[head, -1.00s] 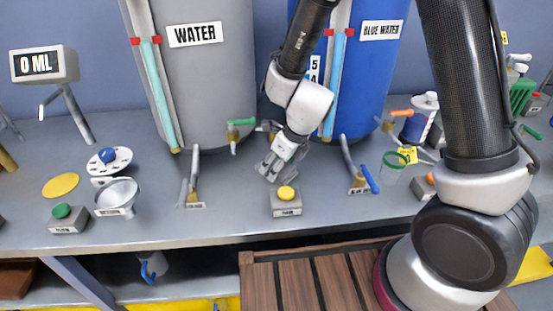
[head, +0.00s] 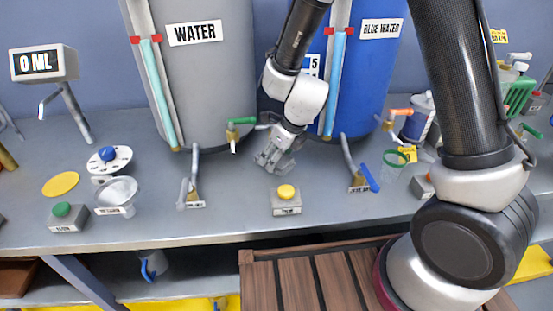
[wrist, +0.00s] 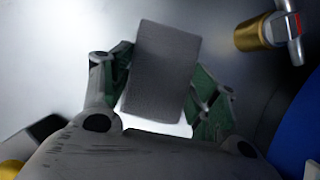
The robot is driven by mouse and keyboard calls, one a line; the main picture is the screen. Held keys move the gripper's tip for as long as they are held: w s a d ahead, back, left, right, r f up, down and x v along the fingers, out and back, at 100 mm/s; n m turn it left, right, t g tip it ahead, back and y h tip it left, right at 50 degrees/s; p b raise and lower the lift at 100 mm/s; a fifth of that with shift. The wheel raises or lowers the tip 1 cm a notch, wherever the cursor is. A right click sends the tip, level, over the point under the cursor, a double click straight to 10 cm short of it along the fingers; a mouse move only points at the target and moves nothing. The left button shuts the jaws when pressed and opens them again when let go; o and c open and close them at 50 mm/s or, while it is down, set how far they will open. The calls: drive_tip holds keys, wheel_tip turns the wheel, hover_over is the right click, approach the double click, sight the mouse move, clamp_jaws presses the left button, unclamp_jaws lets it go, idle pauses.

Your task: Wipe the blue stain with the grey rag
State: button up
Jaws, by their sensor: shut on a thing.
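My gripper (head: 270,163) is low over the bench, between the grey and blue tanks and behind the yellow button. In the wrist view, my gripper (wrist: 160,88) has its two fingers on either side of the grey rag (wrist: 163,65), a grey block-like piece, and is shut on it. The rag is hard to make out in the head view. I cannot tell whether it touches the bench. No blue stain shows in either view; the gripper and rag may hide it.
The grey WATER tank (head: 200,75) and the BLUE WATER tank (head: 378,75) stand behind. A yellow button box (head: 286,203) is in front of my gripper. A tap (head: 358,175) is to its right, another (head: 192,185) to its left. A funnel (head: 117,193) stands further left.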

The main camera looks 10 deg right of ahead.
sight(286, 167)
drive_tip(key=shift+w, duration=1.3)
drive_tip(key=shift+d+f, duration=0.1)
drive_tip(key=shift+d, duration=1.15)
drive_tip(key=shift+s, duration=3.5)
drive_tip(key=shift+w+f, duration=0.1)
drive_tip(key=shift+w, duration=1.45)
drive_tip(key=shift+c, duration=0.7)
drive_tip(key=shift+w, duration=2)
